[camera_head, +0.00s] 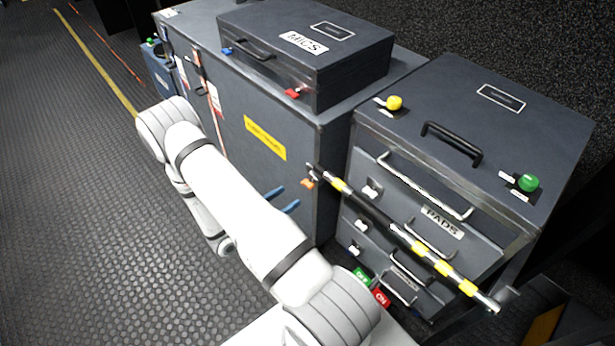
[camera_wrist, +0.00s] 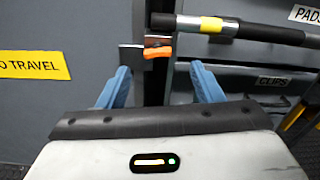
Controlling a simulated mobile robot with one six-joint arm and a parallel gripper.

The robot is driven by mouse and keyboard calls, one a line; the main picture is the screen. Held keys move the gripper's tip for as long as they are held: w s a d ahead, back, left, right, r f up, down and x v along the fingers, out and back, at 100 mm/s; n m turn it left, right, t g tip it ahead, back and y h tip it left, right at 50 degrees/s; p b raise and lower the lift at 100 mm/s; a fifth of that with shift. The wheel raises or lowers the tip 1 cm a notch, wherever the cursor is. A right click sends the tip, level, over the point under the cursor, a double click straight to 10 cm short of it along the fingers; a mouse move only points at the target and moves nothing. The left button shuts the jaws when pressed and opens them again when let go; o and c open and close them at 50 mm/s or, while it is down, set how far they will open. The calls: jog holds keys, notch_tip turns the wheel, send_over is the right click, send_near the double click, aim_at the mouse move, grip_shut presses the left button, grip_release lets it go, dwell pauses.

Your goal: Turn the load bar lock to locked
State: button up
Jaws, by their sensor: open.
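The load bar (camera_head: 385,223), striped black, yellow and silver, runs slantwise across the front of the drawer cabinet. Its left end also shows in the wrist view (camera_wrist: 188,22). The load bar lock is a small orange lever (camera_head: 307,183) at the bar's left end, beside a metal bracket. In the wrist view the orange lever (camera_wrist: 158,51) lies about level, just below the bar. My gripper (camera_head: 283,200) has blue fingers, apart and empty. In the wrist view the lever appears between and beyond my fingertips (camera_wrist: 160,72), with no visible contact.
The drawer cabinet (camera_head: 560,135) has handles, a yellow knob (camera_head: 394,103) and a green knob (camera_head: 528,182) on top. A grey cabinet (camera_head: 225,70) with a yellow label stands left, bearing a MICS case (camera_head: 345,62). Open floor (camera_head: 60,200) lies at left.

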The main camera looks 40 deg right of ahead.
aim_at(309, 183)
jog(key=d, duration=0.7)
jog(key=shift+w+d+f+n+t, duration=0.3)
jog(key=shift+w+d, duration=0.05)
jog(key=shift+d, duration=0.05)
jog(key=shift+c, duration=0.3)
